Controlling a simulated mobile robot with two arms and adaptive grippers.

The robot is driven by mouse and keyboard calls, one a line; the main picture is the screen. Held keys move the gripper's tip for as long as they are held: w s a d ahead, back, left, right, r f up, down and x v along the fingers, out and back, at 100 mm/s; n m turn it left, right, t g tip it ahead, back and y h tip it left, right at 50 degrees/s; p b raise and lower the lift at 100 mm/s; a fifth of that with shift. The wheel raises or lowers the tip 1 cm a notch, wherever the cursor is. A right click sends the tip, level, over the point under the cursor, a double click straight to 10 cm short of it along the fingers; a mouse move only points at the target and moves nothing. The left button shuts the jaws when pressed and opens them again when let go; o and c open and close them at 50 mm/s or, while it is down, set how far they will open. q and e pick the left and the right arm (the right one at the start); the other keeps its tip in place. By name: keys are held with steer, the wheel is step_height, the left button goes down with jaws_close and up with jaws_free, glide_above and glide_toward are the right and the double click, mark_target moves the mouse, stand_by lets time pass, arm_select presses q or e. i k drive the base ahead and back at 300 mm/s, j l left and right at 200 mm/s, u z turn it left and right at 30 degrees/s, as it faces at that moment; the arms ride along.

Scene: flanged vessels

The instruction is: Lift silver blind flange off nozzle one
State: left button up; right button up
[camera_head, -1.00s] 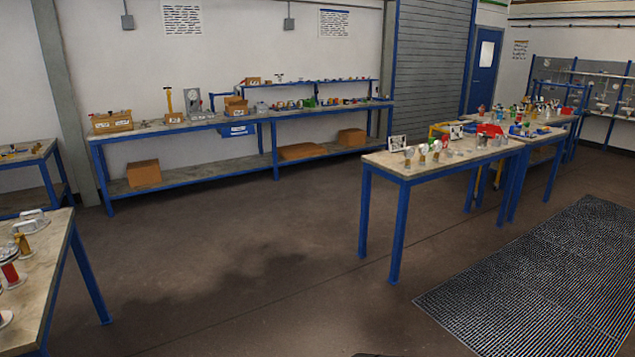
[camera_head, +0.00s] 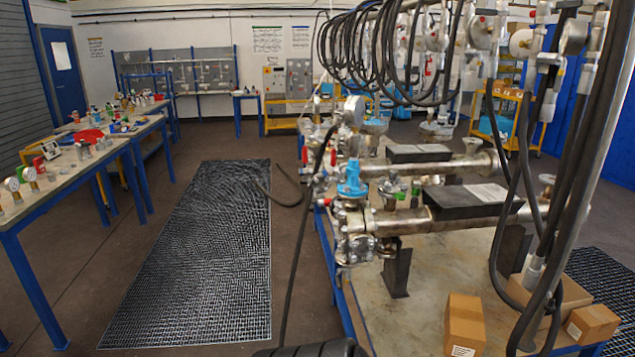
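Silver flanged vessels lie horizontally on a blue-framed bench at the right: a nearer vessel (camera_head: 448,218) and one behind it (camera_head: 430,168). The nearer one has a cluster of flanges and fittings (camera_head: 362,247) at its left end. A blue valve body (camera_head: 352,180) stands above that end. I cannot tell which fitting is nozzle one or pick out the silver blind flange for sure.
Cardboard boxes (camera_head: 465,322) stand on the bench's (camera_head: 415,318) near part. Black hoses (camera_head: 345,55) hang over it, and one reaches the floor. A table with gauges (camera_head: 62,180) stands at far left.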

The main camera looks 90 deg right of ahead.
mark_target(393, 173)
steer(key=z, duration=3.25)
steer(key=i+j+z, duration=0.4)
steer(key=i+j, duration=0.6)
